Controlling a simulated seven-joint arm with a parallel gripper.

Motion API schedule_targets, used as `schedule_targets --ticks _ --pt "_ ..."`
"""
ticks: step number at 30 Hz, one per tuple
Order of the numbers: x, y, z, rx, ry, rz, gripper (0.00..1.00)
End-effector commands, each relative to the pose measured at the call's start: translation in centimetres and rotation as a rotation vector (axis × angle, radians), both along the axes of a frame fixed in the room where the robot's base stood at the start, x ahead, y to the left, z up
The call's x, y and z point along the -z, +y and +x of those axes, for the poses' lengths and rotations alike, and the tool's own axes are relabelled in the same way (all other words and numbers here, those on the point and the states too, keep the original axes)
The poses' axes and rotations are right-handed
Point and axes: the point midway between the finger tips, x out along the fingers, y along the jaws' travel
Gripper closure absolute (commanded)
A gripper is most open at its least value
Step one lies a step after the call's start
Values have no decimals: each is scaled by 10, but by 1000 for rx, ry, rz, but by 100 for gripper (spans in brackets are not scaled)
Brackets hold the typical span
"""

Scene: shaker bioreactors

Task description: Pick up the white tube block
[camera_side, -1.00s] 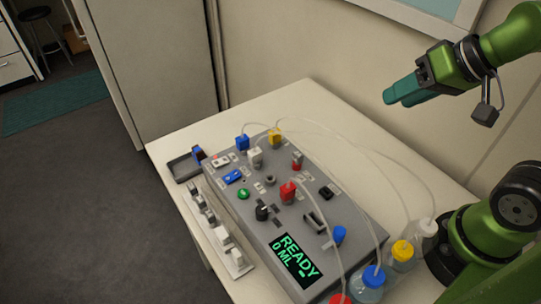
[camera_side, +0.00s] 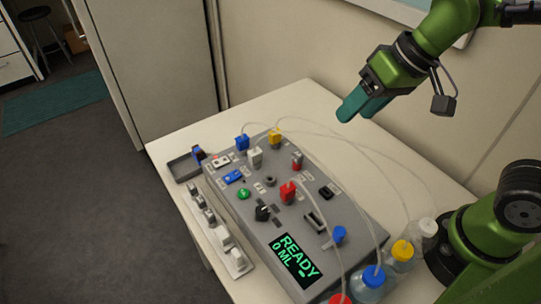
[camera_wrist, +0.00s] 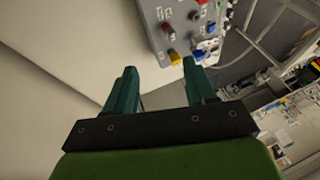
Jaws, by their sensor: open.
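The white tube block (camera_side: 254,157) sits upright on the top of the grey device (camera_side: 300,215), between the blue tube block (camera_side: 242,143) and the yellow tube block (camera_side: 275,138), a little nearer the front. My gripper (camera_side: 360,108) is in the air above and to the right of the blocks, well apart from them. In the wrist view its two teal fingers (camera_wrist: 160,70) are spread with nothing between them. The device's edge shows beyond the fingertips there, with a yellow block (camera_wrist: 174,57). I cannot surely pick out the white block in that view.
A red tube block (camera_side: 288,191) and several switches and knobs crowd the device. Thin clear tubes arc to bottles with blue (camera_side: 373,275) and yellow (camera_side: 402,250) caps at right. A rack of white parts (camera_side: 226,240) lies at left, with a dark tray (camera_side: 183,166) behind.

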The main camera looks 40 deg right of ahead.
Motion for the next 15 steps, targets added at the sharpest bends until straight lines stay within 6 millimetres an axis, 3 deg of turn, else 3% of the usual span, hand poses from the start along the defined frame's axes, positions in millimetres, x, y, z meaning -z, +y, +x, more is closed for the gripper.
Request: schedule_targets --ticks 1,7,15 --pt "3 24 10 -59 45 -20 45" --pt "17 112 34 -204 186 -104 45" --pt "57 235 36 -270 325 -245 45"
